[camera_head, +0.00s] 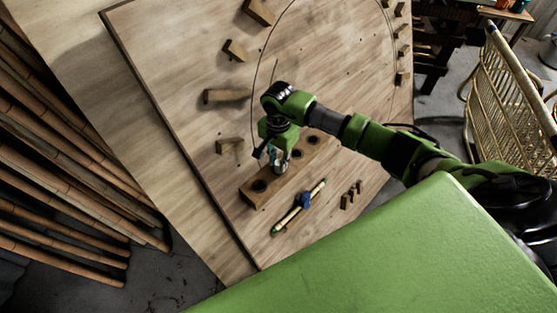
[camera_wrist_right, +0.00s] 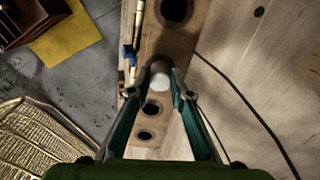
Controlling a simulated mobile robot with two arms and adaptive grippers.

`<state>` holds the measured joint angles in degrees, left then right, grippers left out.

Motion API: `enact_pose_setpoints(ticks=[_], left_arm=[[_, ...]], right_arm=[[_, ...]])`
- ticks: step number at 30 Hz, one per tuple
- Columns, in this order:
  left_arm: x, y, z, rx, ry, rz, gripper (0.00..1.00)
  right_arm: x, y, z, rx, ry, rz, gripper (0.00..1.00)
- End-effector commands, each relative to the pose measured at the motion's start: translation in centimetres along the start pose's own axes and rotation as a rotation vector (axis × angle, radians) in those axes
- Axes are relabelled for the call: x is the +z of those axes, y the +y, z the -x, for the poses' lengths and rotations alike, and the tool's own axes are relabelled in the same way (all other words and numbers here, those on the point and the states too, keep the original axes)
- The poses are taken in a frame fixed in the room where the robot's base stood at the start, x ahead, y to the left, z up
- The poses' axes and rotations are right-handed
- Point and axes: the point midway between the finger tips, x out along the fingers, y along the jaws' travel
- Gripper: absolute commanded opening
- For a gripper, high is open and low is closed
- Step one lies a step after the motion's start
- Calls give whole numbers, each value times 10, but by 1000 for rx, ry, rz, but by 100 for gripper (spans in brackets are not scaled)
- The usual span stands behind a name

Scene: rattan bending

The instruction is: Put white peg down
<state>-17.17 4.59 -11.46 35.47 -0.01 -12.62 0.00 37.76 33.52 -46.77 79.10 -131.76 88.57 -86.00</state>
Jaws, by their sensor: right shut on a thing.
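The white peg (camera_wrist_right: 160,75) is between the fingers of my right gripper (camera_wrist_right: 156,88) in the right wrist view. In the head view my right gripper (camera_head: 278,156) points down over the wooden block with holes (camera_head: 274,181), and the peg's lower part (camera_head: 281,168) shows just under it. The block also shows in the right wrist view (camera_wrist_right: 165,45), with open holes on both sides of the peg. The gripper is shut on the peg. I cannot tell whether the peg's lower end is inside a hole or just above the block. My left gripper is not in view.
A light stick with a blue part (camera_head: 304,201) lies beside the block. Wooden blocks (camera_head: 227,95) ring a curved line on the board (camera_head: 170,60). Bamboo poles (camera_head: 60,150) lie at left; a rattan bench (camera_head: 500,95) stands at right.

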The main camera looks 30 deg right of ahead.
Motion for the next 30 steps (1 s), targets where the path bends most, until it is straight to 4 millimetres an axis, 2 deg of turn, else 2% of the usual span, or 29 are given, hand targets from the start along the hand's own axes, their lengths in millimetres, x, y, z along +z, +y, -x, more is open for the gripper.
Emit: enact_pose_setpoints(ticks=[2,3,4,5,14,19,30], left_arm=[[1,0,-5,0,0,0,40],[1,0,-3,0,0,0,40],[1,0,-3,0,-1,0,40],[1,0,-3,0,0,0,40],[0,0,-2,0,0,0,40],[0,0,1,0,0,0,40],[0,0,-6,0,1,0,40]], right_arm=[[0,0,-4,-1,1,0,4],[0,0,-2,-1,1,0,27],[0,0,-2,-1,1,0,35],[0,0,-2,0,1,0,36],[0,0,-2,0,0,0,36],[-1,-1,7,-2,1,1,36],[-1,-1,84,-4,3,1,36]])
